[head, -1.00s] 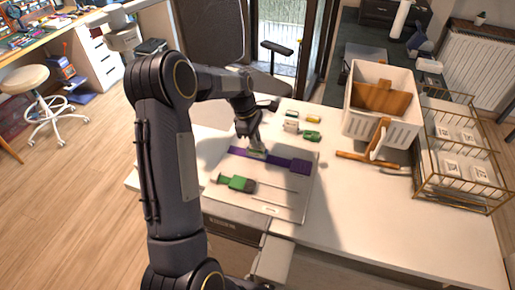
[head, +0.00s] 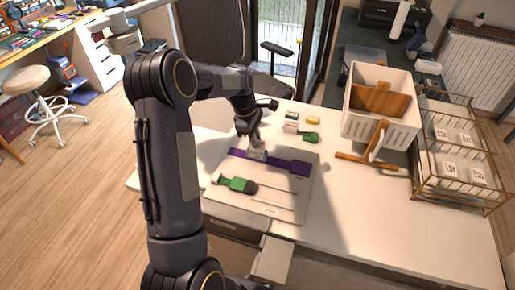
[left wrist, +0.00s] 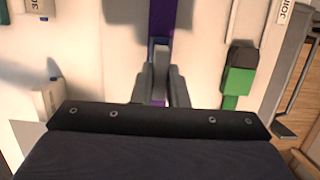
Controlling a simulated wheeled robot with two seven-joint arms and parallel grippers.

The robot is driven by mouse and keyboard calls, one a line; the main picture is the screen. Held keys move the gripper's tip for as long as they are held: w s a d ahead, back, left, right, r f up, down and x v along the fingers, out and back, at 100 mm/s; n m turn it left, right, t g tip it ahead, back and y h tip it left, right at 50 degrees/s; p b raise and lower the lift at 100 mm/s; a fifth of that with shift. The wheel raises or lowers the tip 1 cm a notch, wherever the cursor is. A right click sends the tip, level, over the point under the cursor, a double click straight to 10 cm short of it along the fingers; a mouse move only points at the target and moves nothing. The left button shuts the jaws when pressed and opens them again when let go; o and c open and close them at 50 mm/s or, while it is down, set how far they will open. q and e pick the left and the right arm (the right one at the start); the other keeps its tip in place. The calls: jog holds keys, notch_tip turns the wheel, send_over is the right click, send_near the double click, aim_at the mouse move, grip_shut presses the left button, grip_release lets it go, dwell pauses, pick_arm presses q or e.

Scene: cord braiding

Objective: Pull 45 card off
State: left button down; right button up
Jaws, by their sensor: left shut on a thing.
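My left gripper (head: 257,146) reaches down to a purple strip (head: 280,162) on a pale board (head: 232,200). It is shut on a small pale piece (head: 257,155) at the strip. In the left wrist view the fingers (left wrist: 160,82) close around a greyish piece (left wrist: 160,55) in line with the purple strip (left wrist: 170,18). I cannot read any 45 on it, and the fingers hide part of it. A green and dark tool with a thin rod (head: 238,184) lies nearer on the board; it also shows in the left wrist view (left wrist: 239,78). My right gripper is out of view.
Small green, white and yellow pieces (head: 311,136) lie behind the board. A white bin (head: 381,127) with a wooden item stands right, with a wooden stand (head: 367,159) before it. A wire rack (head: 459,150) holds labelled cards. The white table (head: 385,225) is clear at front right.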

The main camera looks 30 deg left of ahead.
pick_arm(q)
jog(key=shift+r+p, duration=1.75)
jog(key=shift+r, duration=0.55)
